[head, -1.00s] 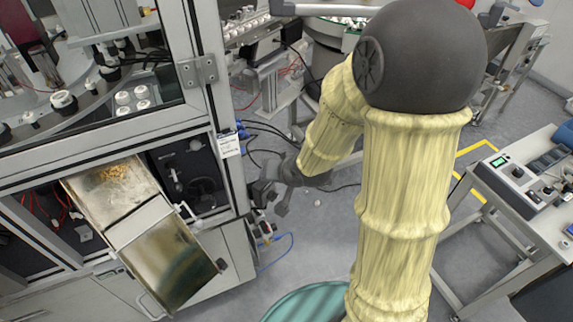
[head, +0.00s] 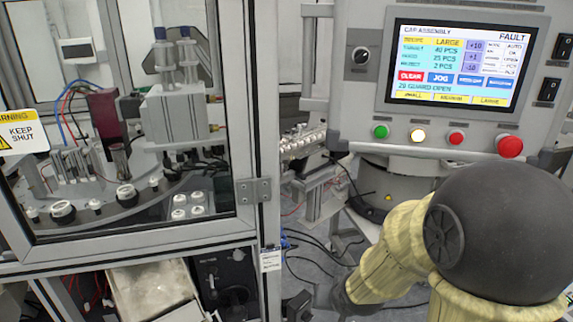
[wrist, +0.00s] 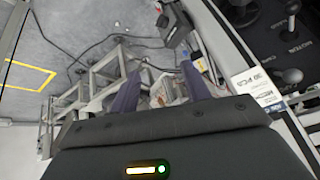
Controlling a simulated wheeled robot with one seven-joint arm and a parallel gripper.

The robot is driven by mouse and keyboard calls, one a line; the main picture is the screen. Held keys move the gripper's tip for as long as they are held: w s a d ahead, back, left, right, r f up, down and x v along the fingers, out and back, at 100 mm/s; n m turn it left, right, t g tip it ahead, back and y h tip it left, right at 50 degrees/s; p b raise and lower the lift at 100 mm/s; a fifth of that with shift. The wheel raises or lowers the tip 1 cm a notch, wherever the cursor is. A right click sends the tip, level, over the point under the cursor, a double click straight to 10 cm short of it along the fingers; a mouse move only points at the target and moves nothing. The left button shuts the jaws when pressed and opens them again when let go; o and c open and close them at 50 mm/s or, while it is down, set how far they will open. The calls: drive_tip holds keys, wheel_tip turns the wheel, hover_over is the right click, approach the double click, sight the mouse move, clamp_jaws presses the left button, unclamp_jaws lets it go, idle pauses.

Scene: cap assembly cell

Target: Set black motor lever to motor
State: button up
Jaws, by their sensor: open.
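A black control panel (head: 225,278) sits in the lower bay of the machine cabinet in the head view. It carries a round black knob (head: 238,254) and a small lever (head: 211,281). In the wrist view the panel (wrist: 268,42) is at the upper right, with small lettering, a ball-ended lever (wrist: 292,75) and another stick near the top edge. Which one is the motor lever, and its exact setting, I cannot tell. My gripper (wrist: 160,92) is open and empty, left of the panel and apart from it.
A tray (head: 150,290) lies left of the panel in the cabinet's lower bay. A white label (head: 271,261) hangs on the cabinet post. A screen (head: 457,65) reads FAULT and guard open, above several buttons. Cables lie on the floor right of the cabinet.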

drive_tip(key=s+d+g, duration=0.1)
drive_tip(key=s+g, duration=0.1)
drive_tip(key=s, duration=0.2)
drive_tip(key=s+d+r+n+g+h, duration=0.1)
drive_tip(key=s+d, duration=0.1)
drive_tip(key=s, duration=0.3)
drive_tip(key=shift+d+r+n+g, duration=0.15)
drive_tip(key=shift+r+n+g, duration=0.15)
drive_tip(key=shift+g, duration=0.1)
drive_tip(key=w+a+f+n+t+y, duration=0.1)
drive_tip(key=w+a+f, duration=0.15)
drive_tip(key=f, duration=0.35)
drive_tip(key=w+a+f+n+y+b, duration=0.1)
drive_tip(key=w+a+f+y, duration=0.15)
drive_tip(key=f, duration=0.25)
drive_tip(key=w+a+f+n+t+y, duration=0.1)
drive_tip(key=w+a+f, duration=0.1)
drive_tip(key=w+f, duration=0.3)
drive_tip(key=s+a+f+t+y, duration=0.1)
drive_tip(key=a+f+y, duration=0.1)
drive_tip(key=a, duration=0.2)
drive_tip(key=s+a+f+y, duration=0.1)
drive_tip(key=a+f+y, duration=0.1)
drive_tip(key=a+y, duration=0.15)
drive_tip(key=a+r+m+t+y+b, duration=0.1)
drive_tip(key=a+r+m+t+y, duration=0.3)
drive_tip(key=m+t, duration=0.3)
drive_tip(key=shift+s+a+r+m+t+b, duration=0.25)
drive_tip(key=shift+r+m+t+b, duration=0.05)
drive_tip(key=shift+r+m, duration=0.1)
